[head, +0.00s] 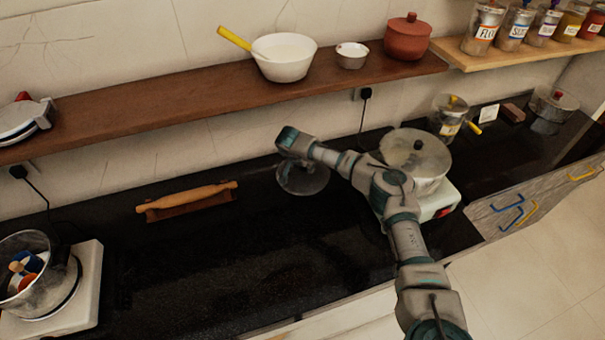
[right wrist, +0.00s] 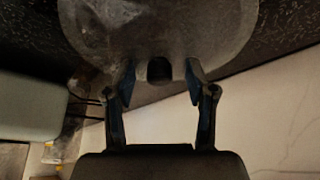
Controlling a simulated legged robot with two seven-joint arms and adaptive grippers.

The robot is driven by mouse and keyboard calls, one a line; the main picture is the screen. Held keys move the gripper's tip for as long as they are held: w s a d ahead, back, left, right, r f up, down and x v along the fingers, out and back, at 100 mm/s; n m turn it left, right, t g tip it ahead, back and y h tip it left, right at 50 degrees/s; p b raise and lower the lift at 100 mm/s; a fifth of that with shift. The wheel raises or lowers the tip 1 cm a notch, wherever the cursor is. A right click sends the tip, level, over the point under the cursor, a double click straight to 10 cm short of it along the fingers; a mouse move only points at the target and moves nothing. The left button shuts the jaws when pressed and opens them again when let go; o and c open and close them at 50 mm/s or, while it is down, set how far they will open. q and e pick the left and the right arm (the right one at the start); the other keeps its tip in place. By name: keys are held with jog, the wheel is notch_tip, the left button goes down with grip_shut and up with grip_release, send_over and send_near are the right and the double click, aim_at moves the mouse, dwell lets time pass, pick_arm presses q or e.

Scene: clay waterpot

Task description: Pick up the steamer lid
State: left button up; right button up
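The steamer lid, a round grey see-through disc (head: 303,181), is at the middle of the black counter under my right wrist. The arm hides part of it. In the right wrist view the lid (right wrist: 160,30) fills the top, with its dark knob (right wrist: 159,70) between the two fingers of my right gripper (right wrist: 161,68). A narrow gap shows on each side of the knob, so the gripper is open around it. In the head view the fingers are mostly hidden behind the wrist. My left gripper is in neither view.
A metal pot with a black-knobbed lid (head: 427,165) stands on a white stove to the right. A rolling pin (head: 190,196) lies left of the lid. A glass pot (head: 30,268) sits at the far left. A wooden shelf (head: 160,97) runs behind. The front middle counter is clear.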

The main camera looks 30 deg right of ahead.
jog(key=shift+c, duration=0.2)
grip_shut()
